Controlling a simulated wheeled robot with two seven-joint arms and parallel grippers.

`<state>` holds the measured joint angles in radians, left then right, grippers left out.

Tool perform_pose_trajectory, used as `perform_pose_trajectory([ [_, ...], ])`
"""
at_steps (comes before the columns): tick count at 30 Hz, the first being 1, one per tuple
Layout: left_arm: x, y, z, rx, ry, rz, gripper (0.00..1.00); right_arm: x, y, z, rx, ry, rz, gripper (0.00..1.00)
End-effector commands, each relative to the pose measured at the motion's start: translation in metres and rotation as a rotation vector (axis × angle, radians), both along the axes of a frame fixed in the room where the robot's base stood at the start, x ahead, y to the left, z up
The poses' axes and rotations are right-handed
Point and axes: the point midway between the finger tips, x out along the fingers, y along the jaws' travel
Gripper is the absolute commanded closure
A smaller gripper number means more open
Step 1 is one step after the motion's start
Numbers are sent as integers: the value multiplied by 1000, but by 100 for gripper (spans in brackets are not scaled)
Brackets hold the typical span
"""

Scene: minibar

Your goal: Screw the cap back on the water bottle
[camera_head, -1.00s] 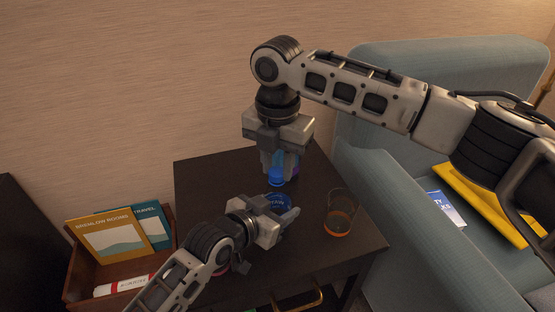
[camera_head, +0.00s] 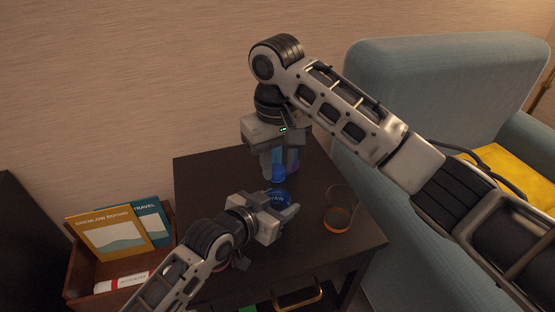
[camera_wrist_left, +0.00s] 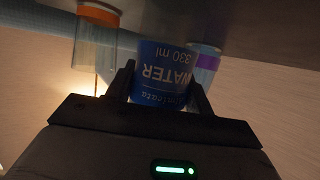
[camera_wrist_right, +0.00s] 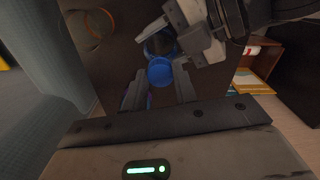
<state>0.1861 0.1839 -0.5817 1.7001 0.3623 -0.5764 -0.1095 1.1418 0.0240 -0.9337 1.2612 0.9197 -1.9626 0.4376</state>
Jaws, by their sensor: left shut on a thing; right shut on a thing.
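My right gripper (camera_head: 279,162) points down above the bottle, shut on the blue cap (camera_head: 278,174). In the right wrist view the cap (camera_wrist_right: 159,71) sits between the fingertips, close to the bottle (camera_wrist_right: 160,44). The bottle's mouth is hidden, and I cannot tell whether the cap touches it.
A clear glass with an orange base (camera_head: 339,219) stands right of the bottle. A purple-banded glass (camera_wrist_left: 207,60) is close to the bottle. A wooden box (camera_head: 84,273) with booklets is at lower left, a blue armchair (camera_head: 385,90) at right. The cabinet top's back left (camera_head: 205,178) is clear.

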Motion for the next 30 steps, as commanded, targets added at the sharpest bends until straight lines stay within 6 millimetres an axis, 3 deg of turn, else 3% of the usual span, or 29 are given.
perform_pose_trajectory([
  [3, 0, 0, -1, 1, 1, 0, 100, -1, 2, -1, 2, 3, -329, 93],
  [15, 0, 0, -1, 1, 2, 0, 100, 1, 2, -1, -1, 0, -1359, 93],
  [19, 0, 0, -1, 1, 2, 0, 100, 1, 3, -1, -1, 0, -1592, 93],
  [23, 0, 0, -1, 1, 2, 0, 100, 1, 3, -1, -1, 0, -1590, 93],
  [24, 0, 0, -1, 1, 2, 0, 100, 1, 3, -1, -1, 0, -1589, 69],
  [26, 0, 0, -1, 1, 2, 0, 100, 1, 3, -1, -1, 0, -1588, 53],
  [27, 0, 0, -1, 1, 2, 0, 100, 1, 3, -1, -1, 0, -1588, 47],
  [30, 0, 0, -1, 1, 2, 0, 100, 1, 3, -1, -1, 0, -1587, 47],
])
